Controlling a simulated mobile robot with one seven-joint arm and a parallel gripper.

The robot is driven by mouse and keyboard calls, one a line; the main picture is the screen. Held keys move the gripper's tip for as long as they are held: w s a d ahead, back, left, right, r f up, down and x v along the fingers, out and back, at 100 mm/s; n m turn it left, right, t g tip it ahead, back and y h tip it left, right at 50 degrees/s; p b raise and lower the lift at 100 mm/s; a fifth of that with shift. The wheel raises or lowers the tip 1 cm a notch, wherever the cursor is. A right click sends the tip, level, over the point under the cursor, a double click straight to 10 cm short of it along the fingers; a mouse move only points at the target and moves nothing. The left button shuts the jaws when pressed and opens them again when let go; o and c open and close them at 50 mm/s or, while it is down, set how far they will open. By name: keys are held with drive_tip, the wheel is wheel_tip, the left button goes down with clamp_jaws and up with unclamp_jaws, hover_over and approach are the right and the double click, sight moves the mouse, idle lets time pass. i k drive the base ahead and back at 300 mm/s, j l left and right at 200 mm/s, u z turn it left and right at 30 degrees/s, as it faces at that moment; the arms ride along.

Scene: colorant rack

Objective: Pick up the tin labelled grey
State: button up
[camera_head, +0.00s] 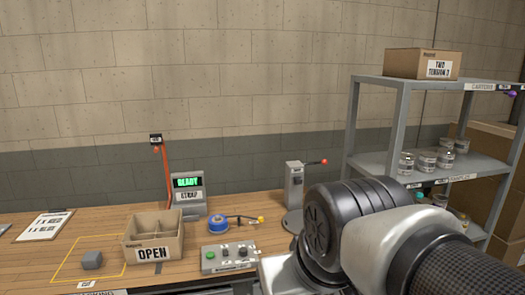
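Several grey metal tins (427,161) with pale labels stand on the middle shelf of the rack at the right. Their labels are too small to read, so I cannot tell which one is labelled grey. More small containers, one with a green top (420,194), stand on the shelf below, partly hidden by my arm. My arm fills the lower right of the view. My gripper is out of view.
A metal rack (396,83) carries a cardboard box (423,63) on top. The wooden bench (75,235) holds an open carton (152,253), a grey block (92,260), a blue tape reel (224,223), a button box (228,257) and a lever press (295,185).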

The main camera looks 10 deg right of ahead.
sight(407, 160)
drive_tip(key=l, duration=0.65)
drive_tip(key=l+u, duration=0.1)
drive_tip(key=l, duration=1.2)
drive_tip(key=k+l+u, duration=0.1)
drive_tip(key=l, duration=0.5)
drive_tip(key=l+u, duration=0.1)
drive_tip(key=l, duration=0.55)
drive_tip(key=k+l, duration=0.1)
drive_tip(key=l, duration=0.55)
drive_tip(key=k+l+u, duration=0.1)
drive_tip(key=l, duration=0.55)
drive_tip(key=k+l, duration=0.1)
drive_tip(key=l, duration=0.5)
